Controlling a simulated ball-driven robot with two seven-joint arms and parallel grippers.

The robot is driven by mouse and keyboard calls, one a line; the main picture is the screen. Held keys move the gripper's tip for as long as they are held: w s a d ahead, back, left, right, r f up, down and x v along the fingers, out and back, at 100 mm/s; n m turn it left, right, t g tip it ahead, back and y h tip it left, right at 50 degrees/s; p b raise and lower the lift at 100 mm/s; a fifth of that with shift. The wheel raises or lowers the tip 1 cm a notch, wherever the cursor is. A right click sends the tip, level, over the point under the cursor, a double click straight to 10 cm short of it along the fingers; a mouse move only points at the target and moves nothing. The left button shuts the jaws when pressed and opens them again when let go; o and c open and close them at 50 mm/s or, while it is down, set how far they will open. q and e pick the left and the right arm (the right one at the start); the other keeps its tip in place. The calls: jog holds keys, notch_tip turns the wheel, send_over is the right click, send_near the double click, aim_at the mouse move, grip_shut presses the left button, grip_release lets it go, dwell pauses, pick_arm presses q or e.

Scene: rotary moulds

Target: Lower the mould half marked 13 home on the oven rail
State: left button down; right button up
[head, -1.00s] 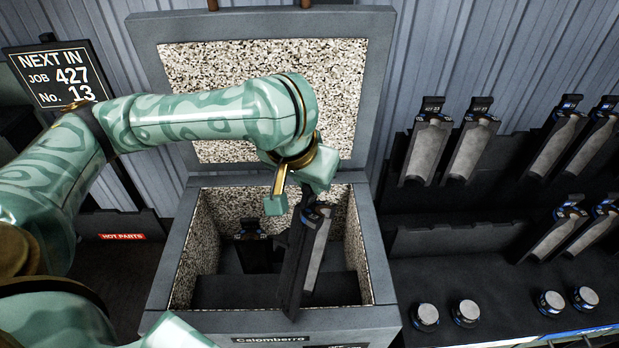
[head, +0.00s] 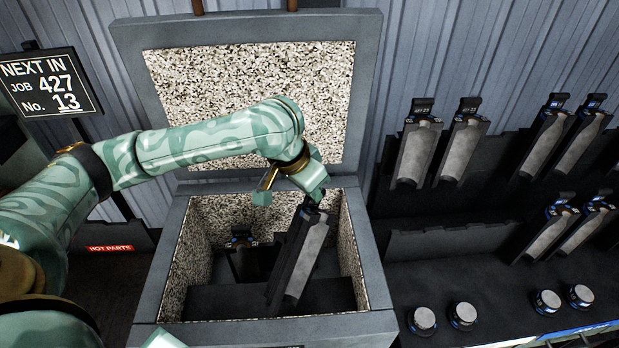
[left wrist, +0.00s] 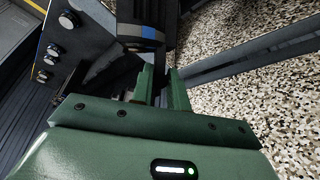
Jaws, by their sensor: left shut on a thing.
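My left gripper (head: 298,196) is shut on the top end of a dark mould half with a grey inner face (head: 306,258). The mould half hangs tilted in the open oven (head: 168,265), its top leaning right and its lower end inside the front wall. Its number is not readable. In the left wrist view the green fingers (left wrist: 160,88) close on a dark part; a blue-and-grey banded piece (left wrist: 138,32) shows beyond. The oven rail seems to be the dark bar (head: 225,300) low in the oven; contact with it cannot be told.
Another mould half (head: 243,258) stands in the oven, left of the held one. The speckled lid (head: 250,90) is raised behind. A rack at right holds several mould halves (head: 416,150), with round knobs (head: 422,320) below. A sign (head: 50,85) reads job 427, No. 13.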

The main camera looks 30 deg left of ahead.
pick_arm(q)
jog(key=w+a+r+m+g+h+p, duration=0.1)
jog(key=w+a+r+m+h+p, duration=0.1)
jog(key=w+a+r+m+p, duration=0.2)
jog(key=w+a+m+p, duration=0.1)
jog(key=a+m+p, duration=0.2)
jog(key=a+p, duration=0.2)
jog(key=shift+w+m+g+p, duration=0.3)
jog(key=shift+m+p, duration=0.1)
jog(key=shift+p, duration=1.3)
jog(key=shift+d, duration=0.15)
